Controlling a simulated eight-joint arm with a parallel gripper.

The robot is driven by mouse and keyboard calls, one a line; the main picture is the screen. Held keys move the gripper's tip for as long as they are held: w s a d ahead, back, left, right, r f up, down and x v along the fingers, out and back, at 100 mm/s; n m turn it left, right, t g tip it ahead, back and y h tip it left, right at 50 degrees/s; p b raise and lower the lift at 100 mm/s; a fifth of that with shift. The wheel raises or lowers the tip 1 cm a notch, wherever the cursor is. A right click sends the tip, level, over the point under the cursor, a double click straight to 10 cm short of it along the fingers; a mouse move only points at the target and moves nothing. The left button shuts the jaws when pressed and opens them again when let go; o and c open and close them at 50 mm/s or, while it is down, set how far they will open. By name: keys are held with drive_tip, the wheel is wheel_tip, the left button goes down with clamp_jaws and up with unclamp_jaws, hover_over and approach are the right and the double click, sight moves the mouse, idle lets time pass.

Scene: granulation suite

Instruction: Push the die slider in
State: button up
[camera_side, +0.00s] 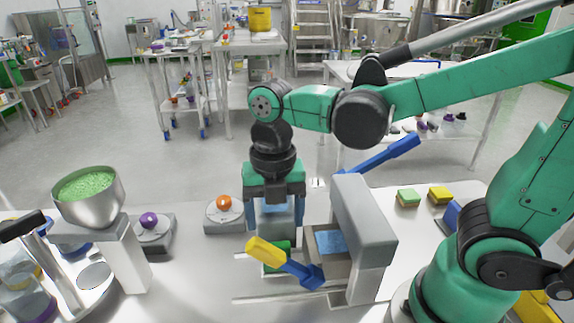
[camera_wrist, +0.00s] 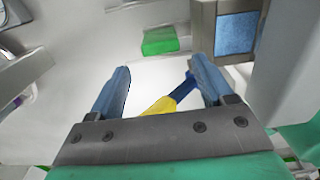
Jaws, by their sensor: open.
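The die slider (camera_side: 313,254) looks like the brown-grey block with a blue-filled recess, sitting partly inside the grey press frame (camera_side: 362,232). In the wrist view the slider (camera_wrist: 204,32) is at the upper right with its blue recess. A green block (camera_side: 278,257), also in the wrist view (camera_wrist: 160,41), lies to its left; I cannot tell whether they are joined. My gripper (camera_side: 276,226) points down, left of the frame and above the green block.
A yellow-and-blue lever (camera_side: 284,262) crosses in front of the press. A blue lever (camera_side: 385,154) rises behind it. A funnel of green granules (camera_side: 88,192) stands left.

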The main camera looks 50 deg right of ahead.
sight(276, 244)
drive_tip(key=shift+f, duration=4.3)
clamp_jaws()
drive_tip(key=shift+s+d, duration=1.55)
